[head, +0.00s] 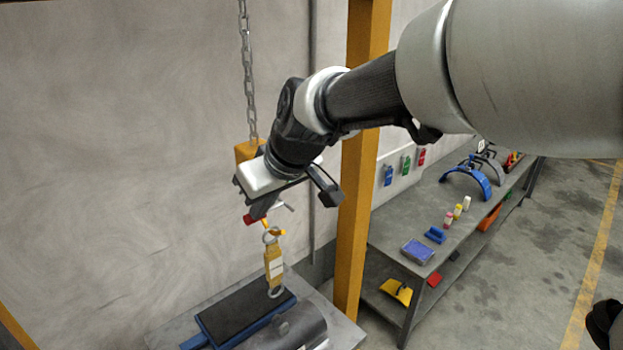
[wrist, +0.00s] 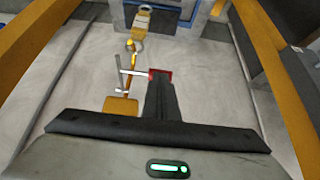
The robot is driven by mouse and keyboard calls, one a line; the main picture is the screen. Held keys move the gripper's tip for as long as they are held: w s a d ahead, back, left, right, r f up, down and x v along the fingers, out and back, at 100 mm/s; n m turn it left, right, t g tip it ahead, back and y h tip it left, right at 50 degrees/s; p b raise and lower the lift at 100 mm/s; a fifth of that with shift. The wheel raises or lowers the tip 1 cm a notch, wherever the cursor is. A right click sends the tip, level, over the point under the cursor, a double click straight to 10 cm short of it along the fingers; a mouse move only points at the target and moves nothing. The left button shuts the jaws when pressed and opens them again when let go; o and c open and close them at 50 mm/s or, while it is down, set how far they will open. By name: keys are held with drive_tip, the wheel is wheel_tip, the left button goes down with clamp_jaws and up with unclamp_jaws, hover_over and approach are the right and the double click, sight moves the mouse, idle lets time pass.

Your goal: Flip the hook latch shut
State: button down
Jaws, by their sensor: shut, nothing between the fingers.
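The crane hook (head: 281,232) hangs below an orange block (head: 247,151) on a chain. In the wrist view the orange hook (wrist: 130,64) runs up from the block (wrist: 121,105). A thin grey bar, apparently the hook latch (wrist: 120,73), stands beside it, with a short arm pointing toward my fingertips. In the head view the grey bar (head: 286,207) juts out to the right above the hook. My gripper (wrist: 159,74) is shut and empty, its red tips just right of the bar; I cannot tell whether they touch. In the head view my gripper (head: 252,217) partly hides the hook's upper part.
A yellow sling piece (head: 273,265) with rings hangs at the hook, above a blue-framed dark pad (head: 245,313) and a grey cylinder (head: 300,328). An orange post (head: 357,200) stands to the right. Beyond it is a workbench (head: 385,228) with tools.

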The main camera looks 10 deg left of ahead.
drive_tip(key=shift+t+y, duration=0.6)
drive_tip(key=shift+y, duration=0.2)
wheel_tip(320, 180, down, 5)
drive_tip(key=b, duration=1.2)
drive_tip(key=shift+f, duration=0.1)
drive_tip(key=shift+r+p, duration=0.55)
drive_tip(key=shift+r, duration=0.2)
